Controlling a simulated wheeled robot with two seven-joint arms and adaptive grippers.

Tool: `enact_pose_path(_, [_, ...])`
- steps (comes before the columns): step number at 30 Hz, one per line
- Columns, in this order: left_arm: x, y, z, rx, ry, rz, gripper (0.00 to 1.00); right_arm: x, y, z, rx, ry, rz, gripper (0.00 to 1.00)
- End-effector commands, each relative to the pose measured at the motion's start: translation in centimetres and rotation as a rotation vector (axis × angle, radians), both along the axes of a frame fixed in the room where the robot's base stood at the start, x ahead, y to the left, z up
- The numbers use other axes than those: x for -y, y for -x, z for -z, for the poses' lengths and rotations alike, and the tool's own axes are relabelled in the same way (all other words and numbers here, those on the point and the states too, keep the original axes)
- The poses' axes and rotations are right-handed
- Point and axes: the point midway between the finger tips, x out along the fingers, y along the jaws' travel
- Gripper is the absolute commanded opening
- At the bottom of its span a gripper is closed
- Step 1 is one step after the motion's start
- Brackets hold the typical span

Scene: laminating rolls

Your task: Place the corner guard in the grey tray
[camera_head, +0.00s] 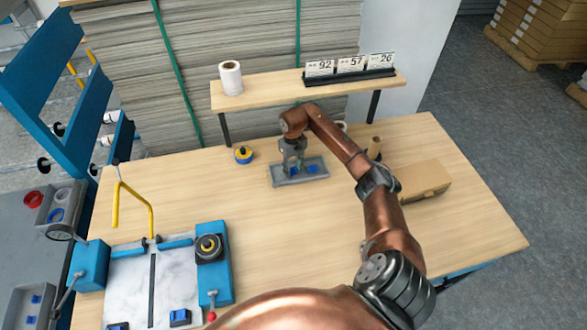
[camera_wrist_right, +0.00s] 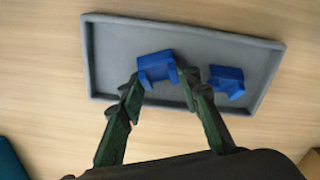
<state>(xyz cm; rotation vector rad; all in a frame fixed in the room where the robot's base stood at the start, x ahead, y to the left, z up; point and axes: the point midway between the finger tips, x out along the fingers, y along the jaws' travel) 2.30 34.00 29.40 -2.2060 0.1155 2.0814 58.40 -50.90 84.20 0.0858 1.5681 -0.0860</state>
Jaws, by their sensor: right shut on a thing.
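The grey tray (camera_head: 321,161) lies on the wooden table below the raised shelf; it also shows in the right wrist view (camera_wrist_right: 200,27). My right gripper (camera_head: 292,166) is over the tray, pointing down. In the right wrist view, my right gripper (camera_wrist_right: 162,88) is shut on a blue corner guard (camera_wrist_right: 157,67), which shows over the tray's floor; whether it touches the floor I cannot tell. A second blue corner guard (camera_wrist_right: 227,80) lies in the tray to the right, beside the right finger. My left gripper is not in view.
A tape roll (camera_head: 243,155) lies left of the tray. A cardboard box (camera_head: 425,179) and a brown tube (camera_head: 375,148) stand to the right. The shelf (camera_head: 270,95) holds a white roll (camera_head: 231,78) and number cards (camera_head: 350,68). A blue-ended fixture (camera_head: 213,265) is front left.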

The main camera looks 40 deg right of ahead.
Motion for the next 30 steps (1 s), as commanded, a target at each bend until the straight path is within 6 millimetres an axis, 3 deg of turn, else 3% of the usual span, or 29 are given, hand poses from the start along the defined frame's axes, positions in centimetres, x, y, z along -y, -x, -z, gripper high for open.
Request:
enact_pose_path(8, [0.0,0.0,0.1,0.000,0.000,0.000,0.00,0.0,0.0,0.1,0.000,0.000,0.000,0.48])
enact_pose_path(17, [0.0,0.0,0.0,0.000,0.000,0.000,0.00,0.0,0.0,-0.1,0.000,0.000,0.000,0.49])
enact_pose_path(20, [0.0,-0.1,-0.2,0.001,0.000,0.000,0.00,0.1,0.0,-0.9,0.001,0.001,0.000,0.49])
enact_pose_path(30, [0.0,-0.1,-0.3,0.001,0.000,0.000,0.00,0.0,-0.1,-6.3,0.002,0.001,0.000,0.49])
